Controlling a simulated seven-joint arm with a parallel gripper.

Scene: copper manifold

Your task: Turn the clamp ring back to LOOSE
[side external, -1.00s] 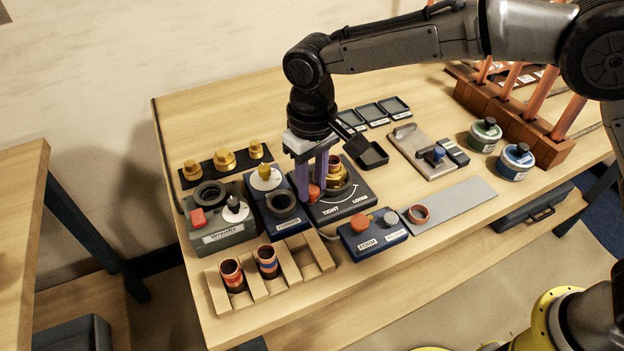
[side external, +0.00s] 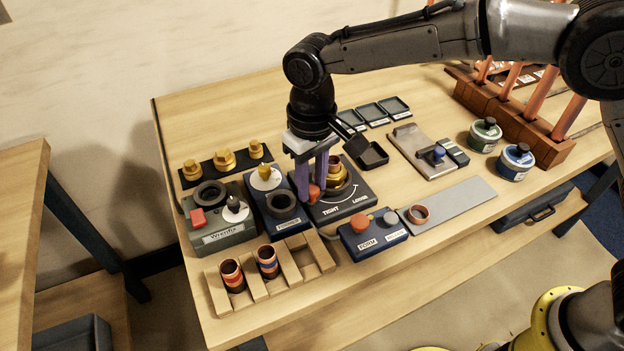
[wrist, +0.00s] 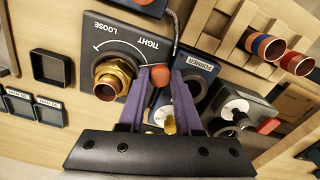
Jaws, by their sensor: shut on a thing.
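The clamp ring is a brass and copper fitting (side external: 338,176) on a dark base plate (side external: 352,208) marked TIGHT and LOOSE along a white arc. It also shows in the wrist view (wrist: 112,76). A red-orange knob (wrist: 160,76), apparently the end of the ring's handle, sits toward the TIGHT side. My gripper (side external: 312,192) has its purple fingers pointing down and is shut on this knob, with one finger on each side of it in the wrist view. The handle's shaft is mostly hidden by the fingers.
A dark former block (side external: 280,222) stands close left of the plate. A blue FORM button box (side external: 372,238) is in front. A wooden rack (side external: 215,285) with two banded copper pieces is at front left. A small black tray (side external: 373,154) lies behind.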

